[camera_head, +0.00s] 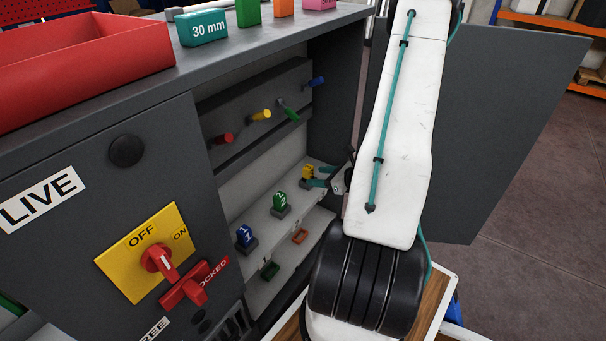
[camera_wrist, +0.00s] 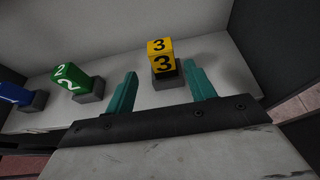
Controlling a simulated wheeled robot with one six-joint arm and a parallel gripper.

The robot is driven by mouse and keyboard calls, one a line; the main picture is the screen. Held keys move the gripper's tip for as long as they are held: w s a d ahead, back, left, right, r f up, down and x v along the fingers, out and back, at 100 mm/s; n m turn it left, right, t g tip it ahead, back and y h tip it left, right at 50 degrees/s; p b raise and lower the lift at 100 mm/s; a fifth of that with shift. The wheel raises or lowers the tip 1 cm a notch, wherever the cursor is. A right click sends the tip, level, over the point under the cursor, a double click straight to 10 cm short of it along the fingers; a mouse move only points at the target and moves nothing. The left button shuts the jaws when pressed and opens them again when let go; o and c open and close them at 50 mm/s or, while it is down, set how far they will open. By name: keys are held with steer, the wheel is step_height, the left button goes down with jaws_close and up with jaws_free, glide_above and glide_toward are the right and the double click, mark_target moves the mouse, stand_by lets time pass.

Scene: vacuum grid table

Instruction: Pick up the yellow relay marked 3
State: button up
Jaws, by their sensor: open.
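The yellow relay marked 3 (camera_head: 306,172) sits upright in a grey socket on the shelf inside the open cabinet. In the wrist view the yellow relay (camera_wrist: 160,52) stands a little beyond the fingertips, nearer the right finger. My gripper (camera_head: 320,176) is beside it at the right. In the wrist view my gripper (camera_wrist: 162,77) is open, with teal fingers apart and nothing held. The lower part of the relay's socket is partly hidden close to the right finger; I cannot tell whether they touch.
A green relay marked 2 (camera_head: 280,200) and a blue relay (camera_head: 245,235) sit in sockets along the same shelf. Coloured levers (camera_head: 260,115) stick out above. The open cabinet door (camera_head: 510,120) stands right of my arm. A red bin (camera_head: 80,60) is on top.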

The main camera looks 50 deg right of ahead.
mark_target(304, 174)
steer(key=x, duration=0.7)
steer(key=shift+w+d+f, duration=0.1)
steer(key=shift+w+d, duration=0.1)
steer(key=shift+d, duration=0.1)
steer(key=c, duration=1.1)
